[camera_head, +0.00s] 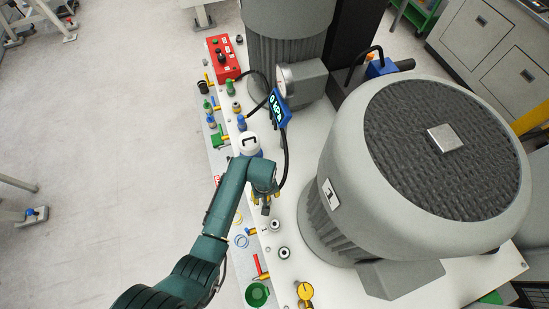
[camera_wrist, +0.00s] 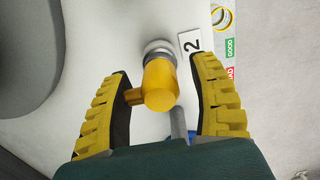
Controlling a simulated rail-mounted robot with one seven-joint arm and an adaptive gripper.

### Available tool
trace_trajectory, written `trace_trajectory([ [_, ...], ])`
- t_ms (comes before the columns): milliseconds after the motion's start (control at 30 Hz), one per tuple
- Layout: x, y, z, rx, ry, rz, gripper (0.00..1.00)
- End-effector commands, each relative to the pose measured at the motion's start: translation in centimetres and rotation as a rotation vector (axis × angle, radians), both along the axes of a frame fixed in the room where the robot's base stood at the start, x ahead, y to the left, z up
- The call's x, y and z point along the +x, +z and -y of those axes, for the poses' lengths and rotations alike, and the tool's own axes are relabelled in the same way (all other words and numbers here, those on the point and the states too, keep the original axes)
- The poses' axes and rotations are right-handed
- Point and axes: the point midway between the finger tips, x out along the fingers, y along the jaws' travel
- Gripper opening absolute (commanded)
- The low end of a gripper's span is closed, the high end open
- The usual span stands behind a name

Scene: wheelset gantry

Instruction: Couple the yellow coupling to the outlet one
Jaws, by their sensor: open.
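The yellow coupling (camera_wrist: 160,84) is a T- or elbow-shaped piece in the wrist view. It sits at or just in front of a silver ring fitting (camera_wrist: 157,48) beside a label reading 2. My gripper (camera_wrist: 161,62) is open, with one yellow finger on each side of the coupling and gaps visible. In the head view my gripper (camera_head: 265,198) is low over the white table's left side, and its fingers hide the coupling. Two round silver fittings, a farther one (camera_head: 275,225) and a nearer one (camera_head: 284,253), stand close by. I cannot tell which fitting is outlet one.
A big grey motor-like housing (camera_head: 345,210) stands just right of my gripper. A black hose runs beside my wrist from a blue 0 kPa display (camera_head: 278,107). A red control box (camera_head: 223,58), several small couplings and a green cup (camera_head: 257,293) line the left edge.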

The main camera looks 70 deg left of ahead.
Motion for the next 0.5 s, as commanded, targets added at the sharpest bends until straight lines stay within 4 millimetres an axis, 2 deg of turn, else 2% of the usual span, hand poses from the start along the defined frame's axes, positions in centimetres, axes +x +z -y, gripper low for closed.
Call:
trace_trajectory([
  [400,0.00,0.00,0.00,0.000,0.000,0.000,0.62],
  [500,0.00,0.00,0.01,0.000,0.000,0.000,0.43],
])
